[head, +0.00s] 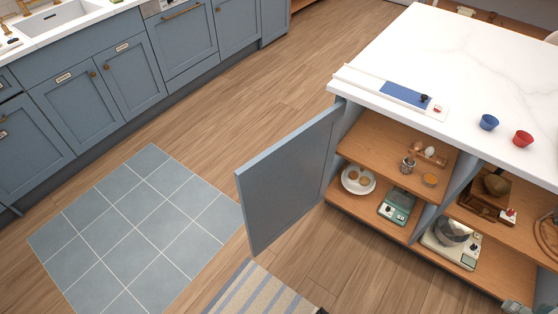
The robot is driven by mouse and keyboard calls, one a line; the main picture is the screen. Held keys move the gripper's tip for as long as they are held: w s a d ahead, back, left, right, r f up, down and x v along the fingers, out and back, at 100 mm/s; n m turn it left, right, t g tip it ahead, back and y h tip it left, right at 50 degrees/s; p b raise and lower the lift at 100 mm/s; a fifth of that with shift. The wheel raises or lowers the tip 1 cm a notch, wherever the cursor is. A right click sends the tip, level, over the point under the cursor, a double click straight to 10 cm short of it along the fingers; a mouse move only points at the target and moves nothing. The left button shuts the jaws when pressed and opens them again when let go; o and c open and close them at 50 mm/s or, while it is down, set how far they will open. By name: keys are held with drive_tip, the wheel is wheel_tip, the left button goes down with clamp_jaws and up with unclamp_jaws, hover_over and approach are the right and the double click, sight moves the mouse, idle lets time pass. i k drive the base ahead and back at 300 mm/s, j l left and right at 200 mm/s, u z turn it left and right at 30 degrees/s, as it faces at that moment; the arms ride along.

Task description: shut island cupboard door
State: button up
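The island cupboard door (288,182) is a blue-grey panel. It stands wide open, swung out to the left from its hinge side at the island's left front corner. The island cupboard (385,133) is open behind it, with wooden shelves showing. My gripper cannot be made out in the head view.
Shelves hold a plate (358,180), a green scale (396,206), a jar (407,164) and other items, all inside the cupboard. Blue (489,122) and red (523,139) cups stand on the white worktop (455,50). A striped rug (262,290) lies below the door.

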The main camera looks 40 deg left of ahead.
sight(277, 187)
drive_tip(key=k+j, duration=0.15)
drive_tip(key=j, duration=0.25)
drive_tip(key=k+j, duration=0.2)
drive_tip(key=j, duration=0.2)
drive_tip(key=k+j+z, duration=0.1)
drive_tip(key=j, duration=0.25)
drive_tip(key=k+j, duration=0.25)
drive_tip(key=j, duration=0.15)
drive_tip(key=k+j, duration=0.15)
drive_tip(key=j, duration=0.25)
drive_tip(key=i+j, duration=0.1)
drive_tip(key=j, duration=0.3)
drive_tip(key=i+j, duration=0.1)
drive_tip(key=j, duration=0.25)
drive_tip(key=i+j+z, duration=0.1)
drive_tip(key=j, duration=0.7)
drive_tip(key=k+j+z, duration=0.1)
drive_tip(key=k+j, duration=0.1)
